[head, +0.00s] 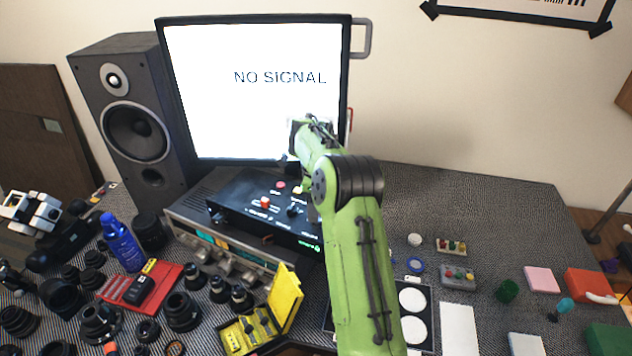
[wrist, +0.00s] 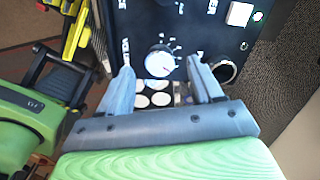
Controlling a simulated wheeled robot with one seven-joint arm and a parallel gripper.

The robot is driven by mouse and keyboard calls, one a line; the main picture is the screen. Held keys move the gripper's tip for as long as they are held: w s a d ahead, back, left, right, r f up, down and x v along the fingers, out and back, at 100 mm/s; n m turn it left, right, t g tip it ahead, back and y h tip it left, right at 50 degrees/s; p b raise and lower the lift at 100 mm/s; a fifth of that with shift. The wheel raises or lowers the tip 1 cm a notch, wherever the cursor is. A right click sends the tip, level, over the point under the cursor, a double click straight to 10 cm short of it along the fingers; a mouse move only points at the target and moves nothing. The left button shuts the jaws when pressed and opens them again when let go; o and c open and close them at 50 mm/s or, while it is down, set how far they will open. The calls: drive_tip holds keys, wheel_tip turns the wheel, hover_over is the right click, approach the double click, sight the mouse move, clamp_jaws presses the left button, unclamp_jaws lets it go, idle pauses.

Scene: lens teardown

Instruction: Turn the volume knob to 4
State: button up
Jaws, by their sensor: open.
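The volume knob (wrist: 160,64) is a round, pale knob on a black panel, with small white marks around it and a "VOLUME" label at its left in the wrist view. My gripper (wrist: 160,67) is open, with one grey finger on each side of the knob. I cannot tell whether either finger touches it. The knob's pointer setting is too small to read. In the head view the black control box (head: 236,201) sits on top of a silver receiver below the monitor, and my green arm reaches over it, hiding part of the box and most of the gripper.
A monitor (head: 255,120) showing "NO SIGNAL" stands behind the box, with a black speaker (head: 135,125) at its left. The silver receiver (head: 225,262) lies under the box. Lens parts and a yellow case (head: 285,297) crowd the front left. Small blocks lie at the right.

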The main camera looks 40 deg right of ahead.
wheel_tip(320, 180, up, 12)
drive_tip(key=p, duration=0.4)
drive_tip(key=shift+r, duration=0.2)
drive_tip(key=s+a+r+n+t+h, duration=0.2)
drive_tip(key=s+a+r+n, duration=1)
drive_tip(key=n, duration=0.1)
drive_tip(key=s+a+f+n+t+y, duration=0.1)
drive_tip(key=s+a+f+n, duration=0.2)
drive_tip(key=s+a+n, duration=0.2)
drive_tip(key=s+a+f+n+t+y, duration=0.1)
drive_tip(key=s+a+f+n+t, duration=0.1)
drive_tip(key=s+a+n, duration=0.3)
drive_tip(key=s+f+n, duration=0.1)
drive_tip(key=s+n, duration=0.3)
drive_tip(key=s, duration=0.3)
drive_tip(key=shift+a+f+t, duration=0.2)
drive_tip(key=shift+a+t, duration=0.05)
drive_tip(key=shift+t, duration=0.05)
drive_tip(key=shift+s, duration=0.15)
